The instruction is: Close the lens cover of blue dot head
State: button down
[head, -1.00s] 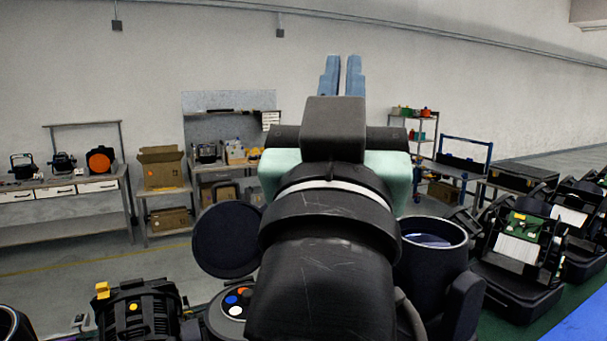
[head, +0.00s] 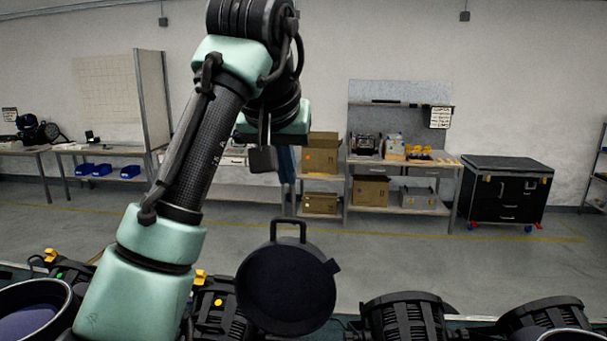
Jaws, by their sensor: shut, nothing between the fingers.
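A round black disc (head: 287,290) with a square handle on top and a small tab at its right stands upright at the bottom middle. It looks like a lens cover, but I cannot tell which head it belongs to. A par can with an uncovered lens (head: 30,312) is cut off at the lower left. No blue dot shows, so I cannot identify the blue dot head.
More black par cans (head: 405,315) line the bottom edge; one beside the disc has a yellow dot (head: 218,302). Across the open floor stand a workbench with boxes (head: 400,165), a black tool chest (head: 505,190) and a bench with blue bins (head: 100,170).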

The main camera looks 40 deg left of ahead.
jog(key=shift+w+a+f+p, duration=0.1)
jog(key=shift+w+f+p, duration=0.1)
jog(key=shift+f+p, duration=0.8)
jog(key=shift+w+a+f+p, duration=0.1)
jog(key=shift+w+f+p, duration=0.15)
jog(key=shift+f+p, duration=0.75)
jog(key=shift+w+a+f+p, duration=0.15)
jog(key=shift+f+p, duration=0.45)
jog(key=shift+f, duration=0.7)
jog(key=shift+d, duration=0.1)
jog(key=shift+f+b, duration=0.15)
jog(key=shift+b, duration=0.25)
